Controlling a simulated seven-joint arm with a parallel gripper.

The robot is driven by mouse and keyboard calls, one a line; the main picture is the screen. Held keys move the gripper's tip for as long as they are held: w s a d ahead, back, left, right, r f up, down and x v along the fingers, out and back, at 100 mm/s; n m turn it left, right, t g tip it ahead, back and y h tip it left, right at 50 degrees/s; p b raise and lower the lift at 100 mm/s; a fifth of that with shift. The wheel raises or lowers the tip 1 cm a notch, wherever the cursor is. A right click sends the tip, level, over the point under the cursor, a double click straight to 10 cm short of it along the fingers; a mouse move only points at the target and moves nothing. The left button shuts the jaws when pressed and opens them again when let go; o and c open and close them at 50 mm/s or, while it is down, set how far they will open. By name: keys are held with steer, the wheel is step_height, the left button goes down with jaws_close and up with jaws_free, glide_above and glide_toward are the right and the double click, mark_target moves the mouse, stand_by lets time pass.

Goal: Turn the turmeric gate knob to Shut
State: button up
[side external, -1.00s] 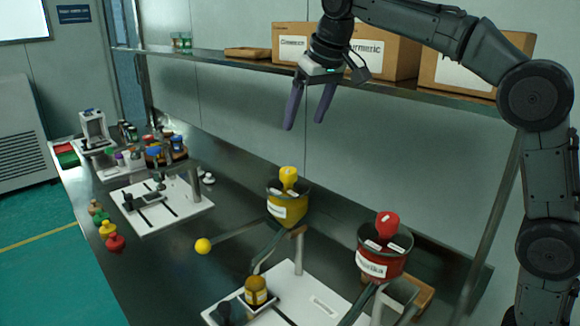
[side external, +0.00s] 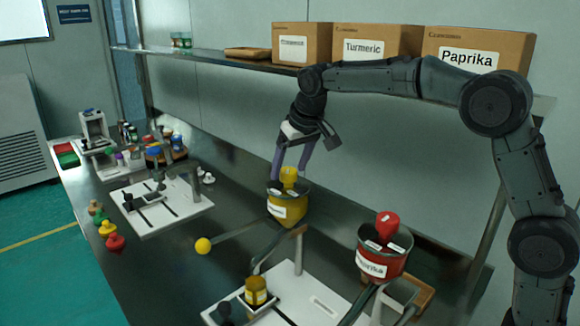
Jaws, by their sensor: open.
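The turmeric gate knob (side external: 289,177) is yellow and stands on top of the yellow hopper (side external: 287,209), which has a white label on its front. Small labels on the hopper's top are too small to read. My gripper (side external: 290,174) is open and points down at the hopper, its two purple fingers at about the knob's height in the picture. The left finger overlaps the left side of the hopper's top. The right finger is near the knob's upper right. I cannot tell whether either finger touches the knob.
A red hopper (side external: 384,258) labelled Paprika, with a red knob (side external: 387,224), stands to the right. A yellow-lidded jar (side external: 256,291) sits on the white base in front. A yellow ball on a rod (side external: 203,245) sticks out left. A shelf with boxes (side external: 376,49) runs behind.

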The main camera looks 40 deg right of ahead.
steer(key=shift+f, duration=0.2)
jaws_close()
stand_by(0.4)
steer(key=shift+m, duration=0.4)
steer(key=m, duration=0.1)
steer(key=m+h, duration=0.1)
steer(key=m, duration=0.1)
steer(key=shift+w+a+h, duration=0.1)
steer(key=shift+a+h, duration=0.05)
steer(key=shift+h, duration=0.15)
steer(key=shift+r+m+g+h, duration=0.1)
steer(key=shift+m+g+h, duration=0.4)
steer(key=shift+m, duration=1.2)
